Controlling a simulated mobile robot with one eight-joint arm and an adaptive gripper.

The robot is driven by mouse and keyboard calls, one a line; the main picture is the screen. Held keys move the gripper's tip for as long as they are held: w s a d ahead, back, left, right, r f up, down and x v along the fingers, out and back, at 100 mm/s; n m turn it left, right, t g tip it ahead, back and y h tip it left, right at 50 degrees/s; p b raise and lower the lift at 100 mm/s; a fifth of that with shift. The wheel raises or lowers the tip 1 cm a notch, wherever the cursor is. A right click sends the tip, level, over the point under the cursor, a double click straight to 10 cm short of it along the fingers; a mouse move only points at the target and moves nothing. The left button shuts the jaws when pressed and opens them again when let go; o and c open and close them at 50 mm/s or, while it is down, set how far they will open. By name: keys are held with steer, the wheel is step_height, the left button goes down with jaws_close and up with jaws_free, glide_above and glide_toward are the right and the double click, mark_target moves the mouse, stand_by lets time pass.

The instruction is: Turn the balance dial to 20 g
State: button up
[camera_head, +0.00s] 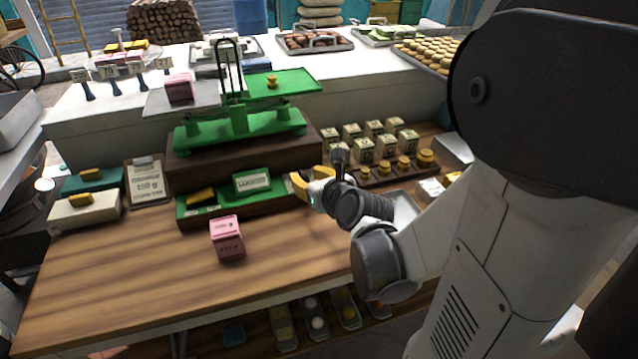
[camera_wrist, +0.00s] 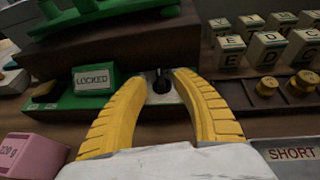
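A small dark dial knob (camera_wrist: 161,82) stands on a pale plate at the right end of the green base, in the wrist view. The yellow fingers of my gripper (camera_wrist: 158,88) are open on either side of it, with gaps showing. In the head view my gripper (camera_head: 308,184) is at the base's right end, and the dial there is hidden or too small to tell. The dial's setting is not readable. A green block reading "LOCKED" (camera_wrist: 93,79) sits left of the fingers; it also shows in the head view (camera_head: 252,182). The green balance (camera_head: 240,122) stands behind on a brown plinth.
A pink box (camera_head: 180,89) is on the balance's left pan, and a brass weight (camera_head: 272,83) is on the right pan. Another pink box (camera_head: 227,238) stands on the table. Lettered cubes (camera_head: 362,150) and brass weights (camera_head: 403,163) are to the right. The front table is mostly clear.

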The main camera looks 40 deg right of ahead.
steer(key=v, duration=0.9)
steer(key=shift+s, duration=0.2)
steer(key=shift+a, duration=0.1)
